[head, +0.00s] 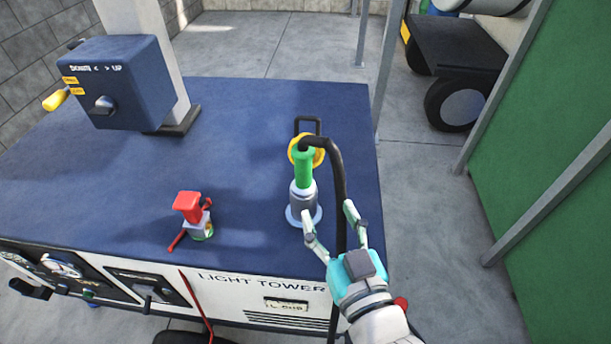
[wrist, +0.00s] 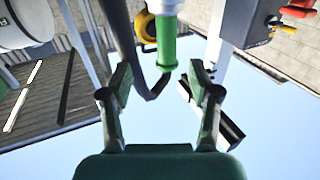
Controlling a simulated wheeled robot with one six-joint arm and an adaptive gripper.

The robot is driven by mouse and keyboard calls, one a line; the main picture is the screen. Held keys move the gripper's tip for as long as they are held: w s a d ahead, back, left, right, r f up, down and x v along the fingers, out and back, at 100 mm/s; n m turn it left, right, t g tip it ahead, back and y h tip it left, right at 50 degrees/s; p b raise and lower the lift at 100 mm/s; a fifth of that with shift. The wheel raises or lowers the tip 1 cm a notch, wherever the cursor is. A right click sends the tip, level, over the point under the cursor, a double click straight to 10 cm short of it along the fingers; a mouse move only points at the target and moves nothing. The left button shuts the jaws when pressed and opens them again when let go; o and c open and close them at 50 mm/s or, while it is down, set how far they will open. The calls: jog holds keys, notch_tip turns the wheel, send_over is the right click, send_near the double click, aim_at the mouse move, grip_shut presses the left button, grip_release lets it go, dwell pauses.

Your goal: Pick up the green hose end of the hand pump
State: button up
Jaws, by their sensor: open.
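The hand pump (head: 303,205) stands upright on the blue deck, with a grey body and a pale base. The green hose end (head: 304,168) points straight up from its top. A black hose (head: 338,180) bends over from that top and hangs down to the right. My gripper (head: 329,214) is open and empty, to the right of and nearer than the pump. In the wrist view the green hose end (wrist: 167,52) shows beyond my open fingertips (wrist: 160,74), between them but slightly right of centre. I cannot tell that either finger touches it.
A yellow ring (head: 319,156) is behind the hose end. A red-topped device (head: 188,208) stands to the left on the blue deck (head: 240,140). A blue control box (head: 118,82) is on a mast at the back left. Open floor lies right of the deck.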

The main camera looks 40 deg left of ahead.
aim_at(306, 175)
jog(key=shift+g, duration=0.3)
jog(key=x, duration=0.7)
jog(key=r+x, duration=0.1)
jog(key=x, duration=0.3)
jog(key=shift+s+a, duration=0.2)
jog(key=shift+a, duration=0.15)
grip_shut()
